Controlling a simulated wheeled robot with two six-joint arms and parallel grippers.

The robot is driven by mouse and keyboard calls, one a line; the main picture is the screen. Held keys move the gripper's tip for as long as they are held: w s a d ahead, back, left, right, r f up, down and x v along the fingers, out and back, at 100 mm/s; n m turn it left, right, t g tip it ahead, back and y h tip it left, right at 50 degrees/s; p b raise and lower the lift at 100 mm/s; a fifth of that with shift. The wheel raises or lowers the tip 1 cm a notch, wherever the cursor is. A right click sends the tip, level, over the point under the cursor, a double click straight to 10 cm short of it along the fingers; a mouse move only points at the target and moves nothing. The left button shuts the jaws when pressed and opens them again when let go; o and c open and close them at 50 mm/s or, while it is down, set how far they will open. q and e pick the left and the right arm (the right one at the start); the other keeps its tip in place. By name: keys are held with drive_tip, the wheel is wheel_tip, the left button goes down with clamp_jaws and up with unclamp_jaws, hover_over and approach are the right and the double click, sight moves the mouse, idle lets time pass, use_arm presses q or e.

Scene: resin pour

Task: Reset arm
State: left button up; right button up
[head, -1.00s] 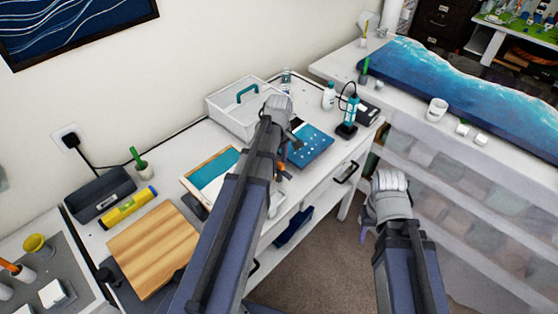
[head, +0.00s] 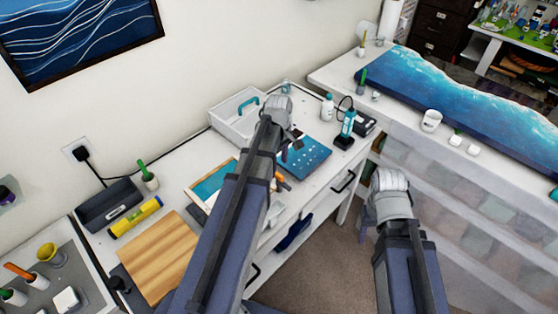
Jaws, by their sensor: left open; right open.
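My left arm reaches in from the lower left over the white desk (head: 185,160). Its gripper (head: 294,148) is open and hangs beside a blue panel with small white dots (head: 311,158), partly hidden by the wrist. I cannot tell whether it touches anything. My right arm comes up from the lower right. Its gripper (head: 364,228) is open, mostly hidden behind the wrist, and points down over the floor in front of the shelves. I see nothing held in either gripper.
A blue wave slab (head: 455,95) lies right.

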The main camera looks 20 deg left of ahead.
use_arm(q)
drive_tip(key=shift+r+p, duration=0.3)
drive_tip(key=shift+r, duration=0.4)
use_arm(e)
drive_tip(key=shift+r, duration=0.7)
use_arm(q)
drive_tip(key=shift+f, duration=0.1)
drive_tip(key=s+d+f+m+b, duration=0.4)
drive_tip(key=s+d+m, duration=0.3)
drive_tip(key=d+m, duration=0.2)
drive_tip(key=s+d+f+m+y+b, duration=0.1)
drive_tip(key=s+d+f+m+b, duration=0.3)
drive_tip(key=d, duration=0.9)
drive_tip(key=s+m, duration=0.3)
drive_tip(key=m, duration=0.2)
drive_tip(key=shift+s, duration=0.25)
use_arm(e)
wheel_tip(320, 180, down, 8)
drive_tip(key=shift+f, duration=0.1)
